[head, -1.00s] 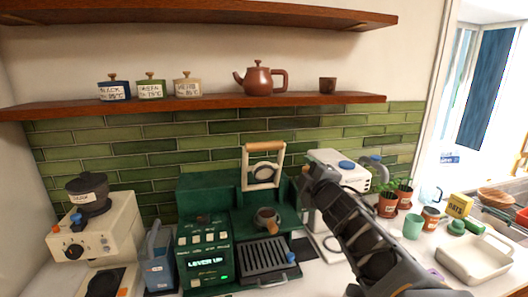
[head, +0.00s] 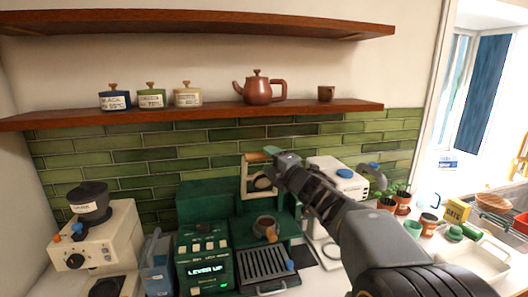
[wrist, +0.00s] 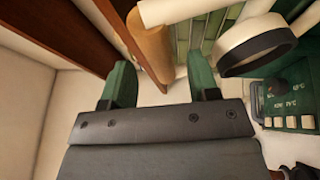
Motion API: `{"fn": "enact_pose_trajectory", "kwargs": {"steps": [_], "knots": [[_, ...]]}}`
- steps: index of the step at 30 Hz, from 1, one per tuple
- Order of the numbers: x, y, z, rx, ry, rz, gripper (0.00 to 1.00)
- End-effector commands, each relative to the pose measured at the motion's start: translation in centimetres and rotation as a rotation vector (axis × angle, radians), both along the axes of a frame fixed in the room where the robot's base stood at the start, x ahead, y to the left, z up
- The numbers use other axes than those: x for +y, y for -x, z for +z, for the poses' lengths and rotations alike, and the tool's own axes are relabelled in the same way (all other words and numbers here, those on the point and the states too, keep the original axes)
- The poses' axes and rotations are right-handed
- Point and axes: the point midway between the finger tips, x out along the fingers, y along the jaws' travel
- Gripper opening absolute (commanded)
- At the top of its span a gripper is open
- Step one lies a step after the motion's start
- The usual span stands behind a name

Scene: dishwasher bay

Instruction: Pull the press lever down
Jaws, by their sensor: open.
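The press lever (head: 247,182) is a cream frame with a wooden handle bar (head: 256,157) across its top and a dark round part in its middle. It stands raised on the green machine (head: 207,197), whose display (head: 207,271) reads "LEVER UP". My gripper (head: 282,158) is at the right end of the handle and hides part of it. In the wrist view, the wooden handle (wrist: 151,45) lies just ahead of the two green fingertips of my open gripper (wrist: 161,78), nearer the left one. Contact cannot be told.
A wooden shelf (head: 200,113) with a teapot (head: 262,87) and several tins runs above the machine. A white appliance (head: 335,170) stands close on the right, partly behind my arm.

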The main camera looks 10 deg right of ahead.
Motion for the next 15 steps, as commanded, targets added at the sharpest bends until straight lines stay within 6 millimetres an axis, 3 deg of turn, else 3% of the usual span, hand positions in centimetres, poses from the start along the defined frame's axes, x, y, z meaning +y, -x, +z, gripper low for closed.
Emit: {"fn": "enact_pose_trajectory", "kwargs": {"steps": [6, 15], "knots": [[1.0, -2.3, 0.5, 0.001, 0.000, 0.001, 0.55], [1.3, -3.2, 0.5, 0.000, -0.001, 0.000, 0.55]]}}
